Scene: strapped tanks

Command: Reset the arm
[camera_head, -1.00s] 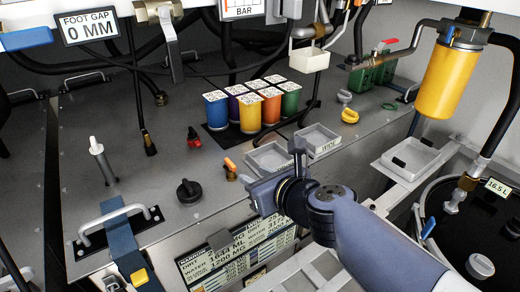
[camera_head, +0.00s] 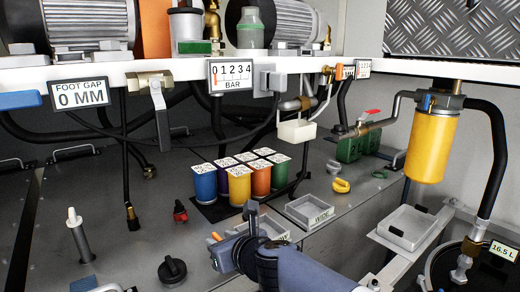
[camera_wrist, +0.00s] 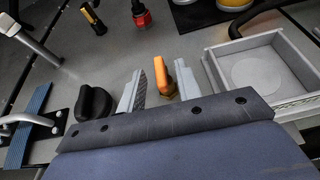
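My gripper (camera_head: 232,247) is low in the middle of the head view, at the end of my blue-grey arm. In the wrist view its two grey fingers (camera_wrist: 172,88) stand wide apart. An orange-handled fitting with a brass base (camera_wrist: 182,78) shows in the gap, nearer the right finger, and neither finger appears shut on it. How far the fingertips are above it cannot be told. The orange handle also shows just left of my gripper in the head view (camera_head: 215,236).
A black knob (camera_head: 172,270) and an upright grey post (camera_head: 78,235) are left of my gripper. Several coloured canisters (camera_head: 240,185) stand behind it on a black mat. A grey tray marked WIDE (camera_head: 309,211) is to the right. Hoses and a gauge rail (camera_head: 180,70) hang above.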

